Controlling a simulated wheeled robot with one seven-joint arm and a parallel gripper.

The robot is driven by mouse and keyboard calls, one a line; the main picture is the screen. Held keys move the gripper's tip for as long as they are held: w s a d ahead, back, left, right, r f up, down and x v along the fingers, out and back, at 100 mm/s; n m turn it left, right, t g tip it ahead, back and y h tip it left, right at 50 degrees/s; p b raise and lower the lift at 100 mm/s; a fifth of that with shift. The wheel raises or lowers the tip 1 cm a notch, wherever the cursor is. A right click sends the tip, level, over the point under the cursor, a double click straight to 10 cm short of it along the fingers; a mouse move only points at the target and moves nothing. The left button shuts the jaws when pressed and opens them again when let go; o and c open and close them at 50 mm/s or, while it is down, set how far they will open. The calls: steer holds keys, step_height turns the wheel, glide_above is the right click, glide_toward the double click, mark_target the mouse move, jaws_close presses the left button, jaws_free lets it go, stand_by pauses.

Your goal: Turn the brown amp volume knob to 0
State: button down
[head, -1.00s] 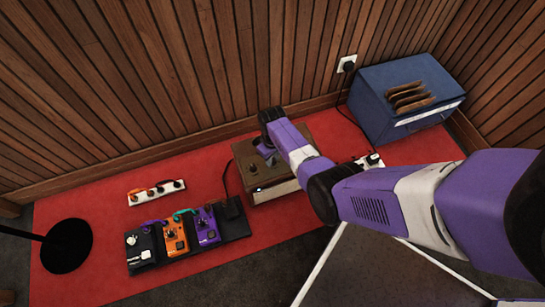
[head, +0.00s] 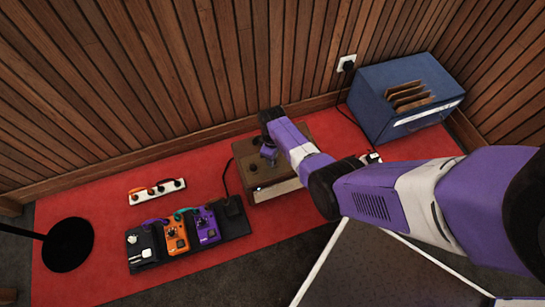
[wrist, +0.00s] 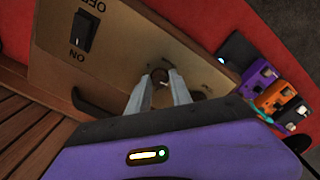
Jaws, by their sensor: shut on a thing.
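The brown amp (head: 262,190) sits on the red rug against the wood wall, with its control panel facing up. In the wrist view its tan panel (wrist: 115,65) carries a black ON/OFF switch (wrist: 84,30) at upper left. My gripper (wrist: 160,82) is shut on a small dark round knob (wrist: 160,74) with a light mark. Another round knob (wrist: 203,90) shows partly beside the right finger. In the head view my gripper is over the amp top and my wrist hides much of the panel. I cannot read any scale around the held knob.
A pedalboard with orange (head: 175,237) and purple (head: 206,227) pedals lies left of the amp. A white power strip (head: 157,191) lies behind it. A blue cabinet (head: 405,100) stands at the right. A black round stand base (head: 68,245) is at far left.

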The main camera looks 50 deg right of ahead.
steer(key=c, duration=1.2)
jaws_free()
steer(key=shift+o, duration=0.2)
step_height(320, 180, up, 8)
steer(key=p, duration=0.4)
steer(key=shift+f, duration=0.1)
